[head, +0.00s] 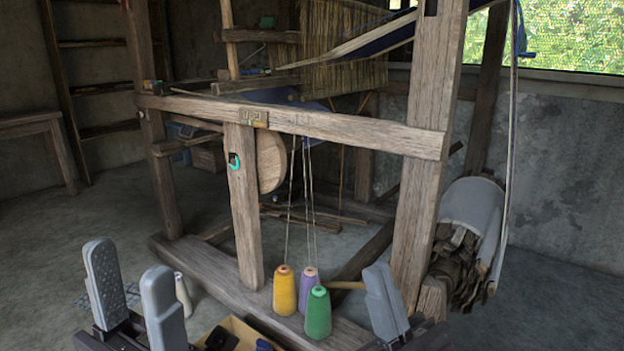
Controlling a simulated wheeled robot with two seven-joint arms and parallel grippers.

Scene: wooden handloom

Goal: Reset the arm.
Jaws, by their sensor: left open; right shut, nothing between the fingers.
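My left gripper (129,268) is at the lower left, its two grey fingers pointing up and standing apart with nothing between them. My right gripper (383,298) is at the lower right of centre, in front of the loom's right post. Its fingers show as one grey slab, shut and empty. Orange (285,292), purple (307,282) and green (318,313) yarn cones stand together to the left of my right gripper. Threads rise from the cones toward the loom beam. The lower parts of both grippers are cut off by the picture's bottom edge.
The wooden loom frame (300,122) fills the middle, with a thick right post (425,170) and a front post (243,205). A wooden box (245,333) and a white bottle-like item (183,294) are near my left gripper. A cloth-covered roll (472,215) is at the right.

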